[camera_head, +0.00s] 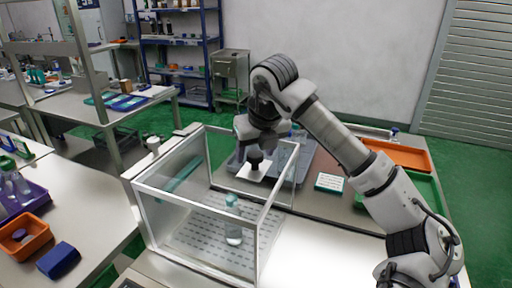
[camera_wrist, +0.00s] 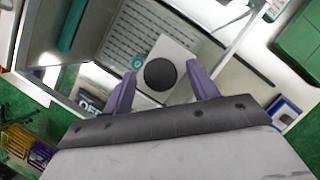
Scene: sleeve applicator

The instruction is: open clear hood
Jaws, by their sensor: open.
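The clear hood (camera_head: 205,222) is a see-through box with a white frame on the near bench in the head view. A black round knob (camera_head: 255,158) on a white plate (camera_head: 250,172) shows at its far right side; whether the plate belongs to the hood I cannot tell. In the wrist view the knob (camera_wrist: 160,74) lies between and just beyond my gripper's purple fingertips (camera_wrist: 160,70). My gripper (camera_head: 256,140) is open, pointing down over the knob, with a gap on each side of it. A clear bottle (camera_head: 233,222) stands inside the hood on a slotted floor.
An orange tray (camera_head: 400,154) and a white-and-green box (camera_head: 330,182) lie to the right on the bench. A small white cylinder (camera_head: 153,144) stands by the hood's far left corner. Another bench with an orange bin (camera_head: 22,238) is at left. My arm reaches in from the right.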

